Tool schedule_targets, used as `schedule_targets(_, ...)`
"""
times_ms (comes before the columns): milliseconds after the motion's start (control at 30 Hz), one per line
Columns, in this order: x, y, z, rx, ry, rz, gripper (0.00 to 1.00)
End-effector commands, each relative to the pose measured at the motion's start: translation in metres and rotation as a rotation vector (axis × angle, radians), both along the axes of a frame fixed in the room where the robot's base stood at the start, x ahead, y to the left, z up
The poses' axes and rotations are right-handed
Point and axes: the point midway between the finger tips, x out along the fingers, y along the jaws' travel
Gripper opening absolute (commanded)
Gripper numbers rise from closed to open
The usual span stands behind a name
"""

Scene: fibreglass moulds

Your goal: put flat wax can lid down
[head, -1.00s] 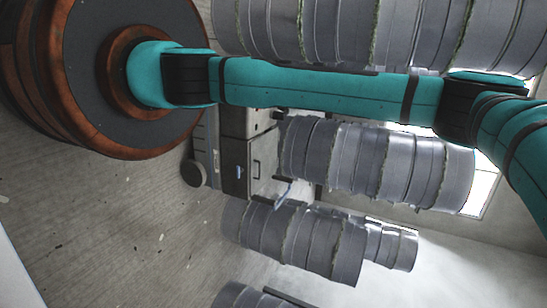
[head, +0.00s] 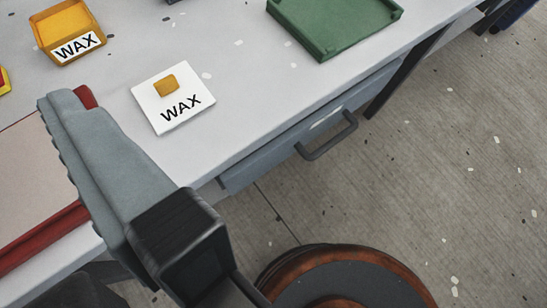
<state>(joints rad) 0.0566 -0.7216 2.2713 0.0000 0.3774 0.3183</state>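A square yellow-orange open container (head: 66,31) with a white label reading WAX stands at the upper left of the table. A flat white square (head: 172,98) reading WAX lies on the table near the middle, with a small orange-brown square (head: 166,85) on it. I cannot tell whether either is the wax can lid. My gripper (head: 75,115) reaches over the table at the left. One grey ridged jaw shows clearly; the other cannot be made out, so its opening is unclear. Nothing is visibly held.
A red-edged beige panel or tray (head: 42,237) lies at the left, partly behind my gripper. A drawer with a dark handle (head: 327,137) is under the white table top (head: 240,105). Bare floor is at the right.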

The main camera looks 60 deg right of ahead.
Motion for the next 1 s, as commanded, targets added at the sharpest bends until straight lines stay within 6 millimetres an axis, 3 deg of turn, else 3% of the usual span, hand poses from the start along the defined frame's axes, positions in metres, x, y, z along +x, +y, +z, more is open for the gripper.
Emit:
schedule_targets(100, -0.029, 0.010, 0.008, -0.124, -0.118, 0.060, 1.00)
schedule_targets(333, -0.063, 0.020, 0.016, -0.288, -0.269, 0.113, 1.00)
schedule_targets(1000, -0.069, 0.022, 0.018, -0.323, -0.296, 0.120, 1.00)
